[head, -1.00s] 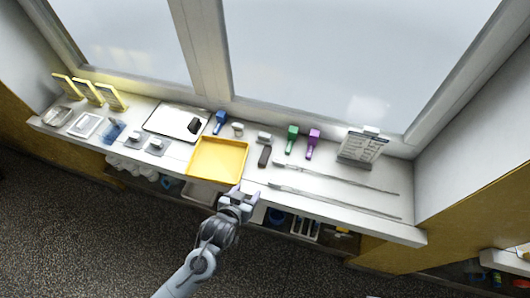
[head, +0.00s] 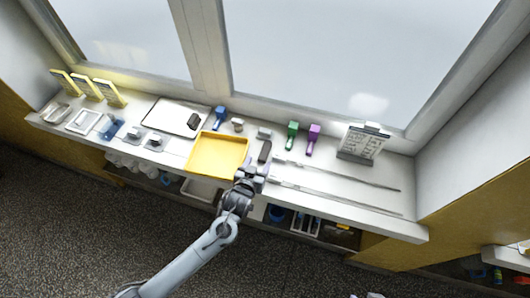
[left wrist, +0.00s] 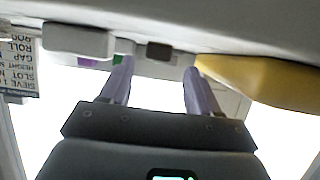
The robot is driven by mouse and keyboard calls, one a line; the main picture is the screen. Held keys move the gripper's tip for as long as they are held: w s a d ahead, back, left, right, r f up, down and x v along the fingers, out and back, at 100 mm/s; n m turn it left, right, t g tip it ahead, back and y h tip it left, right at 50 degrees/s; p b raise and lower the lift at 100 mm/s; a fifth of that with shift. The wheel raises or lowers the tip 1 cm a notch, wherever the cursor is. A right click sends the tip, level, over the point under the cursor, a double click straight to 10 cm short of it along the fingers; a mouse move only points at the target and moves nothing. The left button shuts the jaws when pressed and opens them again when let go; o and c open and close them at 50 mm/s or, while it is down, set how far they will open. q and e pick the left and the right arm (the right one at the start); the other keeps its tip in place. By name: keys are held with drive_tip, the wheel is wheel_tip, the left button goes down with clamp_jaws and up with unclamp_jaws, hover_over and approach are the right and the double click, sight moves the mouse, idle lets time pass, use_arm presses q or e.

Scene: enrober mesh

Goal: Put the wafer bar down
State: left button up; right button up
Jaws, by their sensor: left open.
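A dark, narrow bar (head: 264,151), which looks like the wafer bar, lies on the white counter just right of the yellow tray (head: 190,168). My left gripper (head: 252,172) is at the tray's front right corner, a little in front of the bar and apart from it. In the left wrist view its two pale fingers (left wrist: 158,66) are spread with nothing held between them. A small brown block (left wrist: 160,50) shows beyond the fingertips, probably the same bar. The yellow tray (left wrist: 255,80) shows at the right there. My right gripper is out of view.
A white tray (head: 160,121) with a dark piece (head: 193,121) stands further left. Blue (head: 220,116), green (head: 292,133) and purple (head: 313,138) tools stand behind. Long thin rods (head: 335,175) and a sign stand (head: 362,145) are at the right. The window closes off the back.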

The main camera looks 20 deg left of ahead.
sight(262, 158)
use_arm(q)
drive_tip(key=shift+x, duration=1.8)
drive_tip(key=shift+d, duration=0.15)
drive_tip(key=shift+c, duration=0.2)
drive_tip(key=c, duration=0.9)
